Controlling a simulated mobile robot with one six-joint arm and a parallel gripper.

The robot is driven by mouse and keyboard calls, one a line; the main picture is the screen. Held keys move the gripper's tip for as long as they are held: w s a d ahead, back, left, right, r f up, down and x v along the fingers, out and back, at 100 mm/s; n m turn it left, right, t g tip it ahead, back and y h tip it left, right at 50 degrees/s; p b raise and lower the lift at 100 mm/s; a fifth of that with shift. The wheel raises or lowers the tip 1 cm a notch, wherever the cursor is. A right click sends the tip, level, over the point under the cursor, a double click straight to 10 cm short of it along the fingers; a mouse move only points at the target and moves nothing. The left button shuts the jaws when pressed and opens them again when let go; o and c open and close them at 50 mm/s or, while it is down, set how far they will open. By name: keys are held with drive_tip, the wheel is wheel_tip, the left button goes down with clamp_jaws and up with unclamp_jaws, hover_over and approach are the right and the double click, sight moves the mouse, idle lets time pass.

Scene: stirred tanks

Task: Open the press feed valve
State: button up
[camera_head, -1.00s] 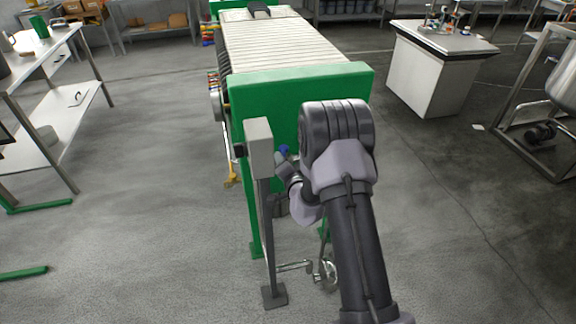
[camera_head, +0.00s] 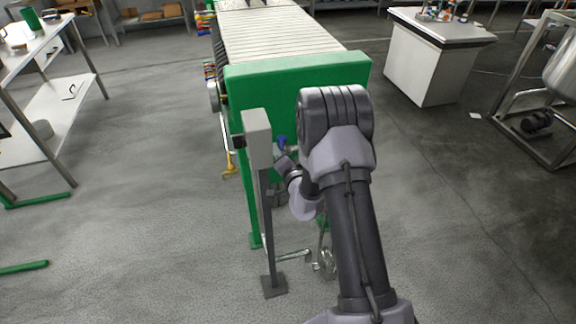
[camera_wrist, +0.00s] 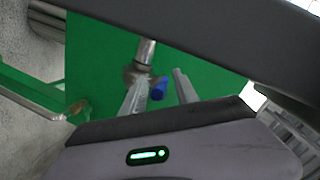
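The press feed valve shows in the wrist view as a metal valve body (camera_wrist: 133,76) on a short steel pipe (camera_wrist: 146,52), with a blue handle (camera_wrist: 158,88). The blue handle also shows small in the head view (camera_head: 282,141), in front of the press's green end plate (camera_head: 300,75). My gripper (camera_wrist: 160,77) is open. In the wrist view its two fingers appear on either side of the blue handle, with the left finger nearer and overlapping the valve body. I cannot tell whether either finger touches. In the head view my arm hides part of the end plate.
A grey box on a post (camera_head: 257,140) stands close to the left of my wrist. Thin pipework (camera_head: 325,262) lies low behind my arm. A steel table (camera_head: 45,140) is at left and a white cabinet (camera_head: 435,65) at right.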

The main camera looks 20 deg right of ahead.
drive_tip(key=p+v, duration=0.1)
drive_tip(key=v, duration=1.4)
drive_tip(key=shift+s+r+p, duration=0.2)
drive_tip(key=shift+s+p, duration=0.05)
drive_tip(key=shift+p, duration=0.15)
